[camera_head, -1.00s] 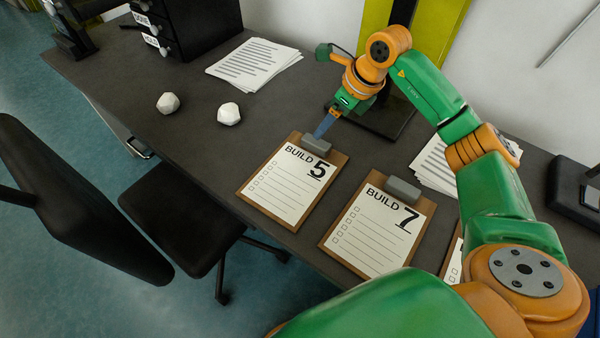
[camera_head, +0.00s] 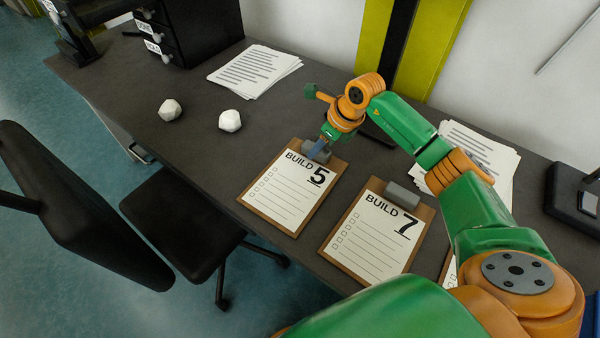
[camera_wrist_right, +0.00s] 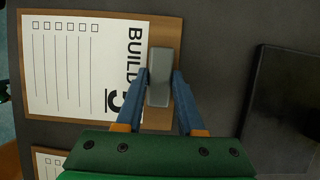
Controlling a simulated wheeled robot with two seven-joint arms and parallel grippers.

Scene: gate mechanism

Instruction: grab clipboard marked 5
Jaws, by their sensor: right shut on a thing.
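The clipboard marked 5 (camera_head: 283,201) lies flat on the desk near its front edge, a brown board with a white "BUILD 5" sheet. It also shows in the right wrist view (camera_wrist_right: 75,70). Its grey clip (camera_wrist_right: 160,76) sits between the blue fingers of my right gripper (camera_wrist_right: 160,92), which is shut on it. In the head view my right gripper (camera_head: 317,150) is at the clipboard's top end and partly covers the clip. My left gripper is not in view.
The clipboard marked 7 (camera_head: 372,238) lies close on the right, and another is mostly hidden by my arm. Paper stacks (camera_head: 252,68), two white lumps (camera_head: 229,121) and black drawers (camera_head: 200,30) stand farther back. A black chair (camera_head: 185,225) is at the front edge.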

